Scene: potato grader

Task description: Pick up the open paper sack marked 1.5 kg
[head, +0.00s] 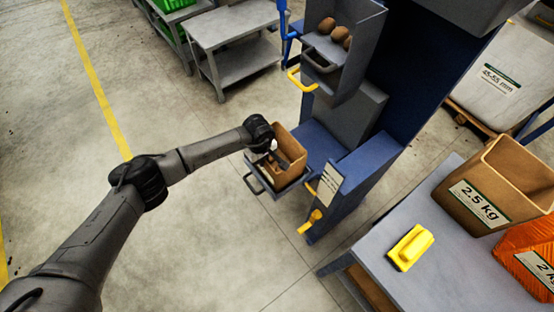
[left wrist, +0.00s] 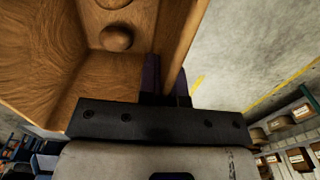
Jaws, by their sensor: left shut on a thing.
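A small open brown paper sack (head: 293,146) stands over the grey tray (head: 290,182) low on the grader. No weight mark shows on its visible sides. My left gripper (head: 272,152) is at its near left side, shut on its upper wall. In the left wrist view, the fingers (left wrist: 166,92) close around the rim of the brown sack (left wrist: 60,60), and a rounded brown potato-like lump (left wrist: 117,38) shows inside. I cannot tell whether the sack's bottom touches the tray. My right gripper is not in view.
The blue grader (head: 365,175) rises right of the sack, with a yellow handle (head: 311,221) below and an upper hopper (head: 345,50) holding potatoes.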

